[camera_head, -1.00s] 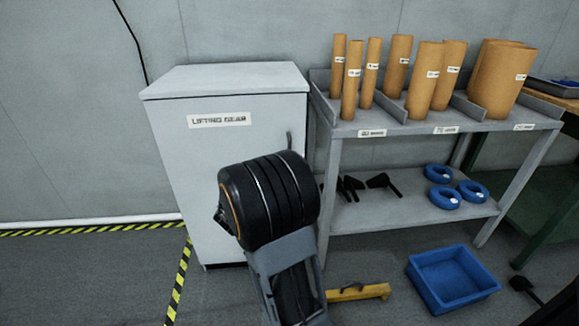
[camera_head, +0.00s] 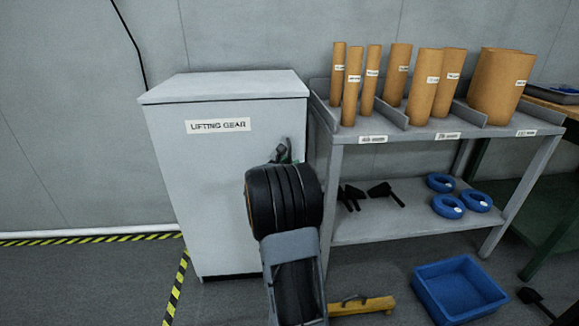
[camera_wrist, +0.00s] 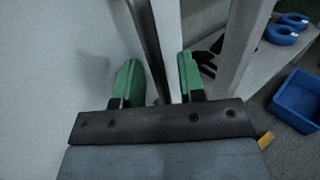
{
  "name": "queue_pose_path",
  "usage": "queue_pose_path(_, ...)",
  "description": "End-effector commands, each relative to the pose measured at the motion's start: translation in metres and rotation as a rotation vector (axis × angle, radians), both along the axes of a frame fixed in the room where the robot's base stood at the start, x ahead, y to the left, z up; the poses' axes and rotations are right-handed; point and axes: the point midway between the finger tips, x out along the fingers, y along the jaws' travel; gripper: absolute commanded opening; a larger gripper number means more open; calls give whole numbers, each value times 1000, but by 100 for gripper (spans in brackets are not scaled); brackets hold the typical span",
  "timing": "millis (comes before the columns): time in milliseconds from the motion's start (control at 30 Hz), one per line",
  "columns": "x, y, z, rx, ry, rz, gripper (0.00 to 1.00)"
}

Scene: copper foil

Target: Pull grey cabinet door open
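The grey cabinet (camera_head: 190,170) stands against the wall at left centre, with a "LIFTING GEAR" label on its door (camera_head: 215,220). The door looks shut. Its upright handle (camera_head: 289,144) is near the door's right edge, partly hidden by my gripper. My gripper (camera_wrist: 160,78) is at handle height in the head view. In the wrist view its two green fingers are apart, with the dark handle bar (camera_wrist: 147,40) running between them. I see no clear contact between the fingers and the bar.
A grey shelf table (camera_head: 400,150) with cardboard tubes (camera_head: 423,82) stands close to the cabinet's right side. A blue bin (camera_head: 455,290) and a yellow piece (camera_head: 362,306) lie on the floor at right. The floor left of the cabinet is clear.

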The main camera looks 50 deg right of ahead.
Motion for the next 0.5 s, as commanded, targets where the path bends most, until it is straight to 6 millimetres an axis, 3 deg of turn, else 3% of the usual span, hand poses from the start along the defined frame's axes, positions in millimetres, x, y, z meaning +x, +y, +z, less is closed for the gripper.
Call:
queue_pose_path(233,0,-1,0,0,0,0,36)
queue_pose_path(500,0,0,0,0,0,0,12)
